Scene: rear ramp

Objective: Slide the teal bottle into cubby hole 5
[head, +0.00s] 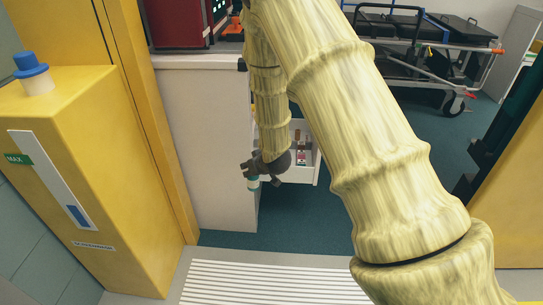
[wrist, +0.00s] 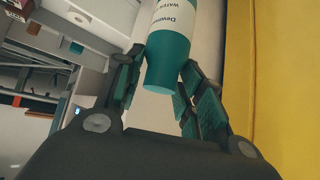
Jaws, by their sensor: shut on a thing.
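The teal bottle (wrist: 165,72) has a white label and sits between the two fingers of my gripper (wrist: 160,88) in the wrist view. The fingers are shut on it, and its upper part runs out of the top of that view. In the head view my gripper (head: 252,176) hangs at the end of my arm beside the pale cabinet, with a small piece of the bottle (head: 253,185) showing below it. I cannot make out cubby hole 5 or its number in either view.
A white cabinet (head: 205,130) stands left of my gripper. An open white drawer (head: 300,174) with small items is just right of it. A yellow tank (head: 130,170) is at left, and a stretcher (head: 425,35) is at the back right. Teal floor (head: 285,222) lies clear below.

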